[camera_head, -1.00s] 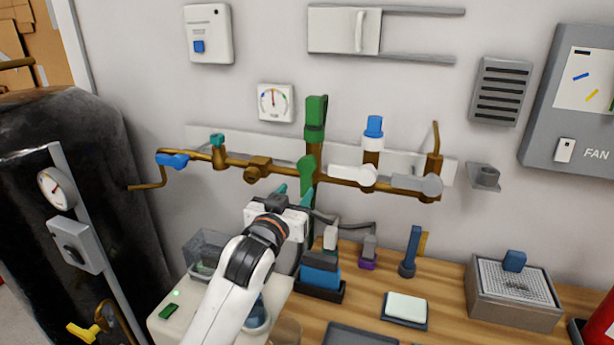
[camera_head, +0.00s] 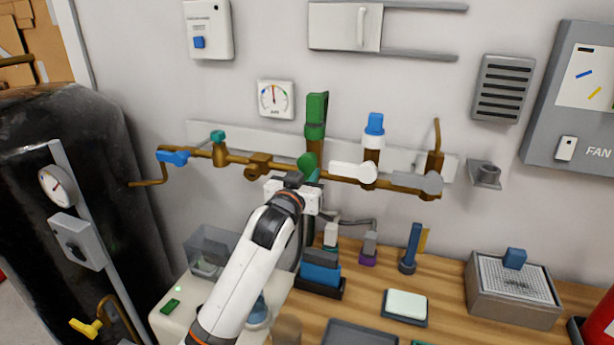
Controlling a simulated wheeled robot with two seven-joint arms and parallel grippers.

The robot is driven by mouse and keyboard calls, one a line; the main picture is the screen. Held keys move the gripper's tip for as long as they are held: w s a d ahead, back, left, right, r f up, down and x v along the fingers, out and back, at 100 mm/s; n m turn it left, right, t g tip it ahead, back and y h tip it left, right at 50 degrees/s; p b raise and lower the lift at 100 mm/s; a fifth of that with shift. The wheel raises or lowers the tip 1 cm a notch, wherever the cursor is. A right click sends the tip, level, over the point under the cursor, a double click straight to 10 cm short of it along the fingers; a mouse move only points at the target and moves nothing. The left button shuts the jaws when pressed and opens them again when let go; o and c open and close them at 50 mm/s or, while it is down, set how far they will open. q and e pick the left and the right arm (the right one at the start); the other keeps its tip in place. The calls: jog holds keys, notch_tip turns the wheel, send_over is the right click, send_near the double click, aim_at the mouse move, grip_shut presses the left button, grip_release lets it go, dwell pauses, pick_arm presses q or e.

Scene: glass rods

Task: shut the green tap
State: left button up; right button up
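The green tap (camera_head: 307,161) is on the brown pipe, just below an upright green fitting (camera_head: 317,108). Its rounded upper end shows; the rest of its lever is hidden behind my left gripper, so I cannot tell which way it points. My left gripper (camera_head: 305,181) is right at the tap, just below the rounded end, with a teal fingertip beside it. The gripper's own body hides the gap between the fingers, so I cannot tell whether they grip the lever. My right gripper is out of view.
A white lever (camera_head: 352,173) and a grey lever (camera_head: 420,183) sit on the same pipe to the right. A blue lever (camera_head: 173,157) and a small teal tap (camera_head: 218,137) are to the left. A blue block holder (camera_head: 320,275) stands on the bench below.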

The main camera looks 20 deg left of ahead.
pick_arm(q)
grip_shut()
jog(key=m+p, duration=0.2)
jog(key=a+m+p, duration=0.1)
jog(key=m+p, duration=0.1)
jog(key=shift+r, duration=0.3)
jog(key=r+m+p, duration=0.1)
jog(key=m+p, duration=0.2)
jog(key=m, duration=0.1)
jog(key=a+m+p, duration=0.1)
jog(key=m+p, duration=0.2)
jog(key=m, duration=0.2)
jog(key=a+r+m+p, duration=0.1)
jog(key=m+p, duration=0.2)
jog(key=m, duration=0.1)
jog(key=shift+a+r+m+p, duration=0.1)
jog(key=shift+r+m+p, duration=0.2)
jog(key=shift+m, duration=0.1)
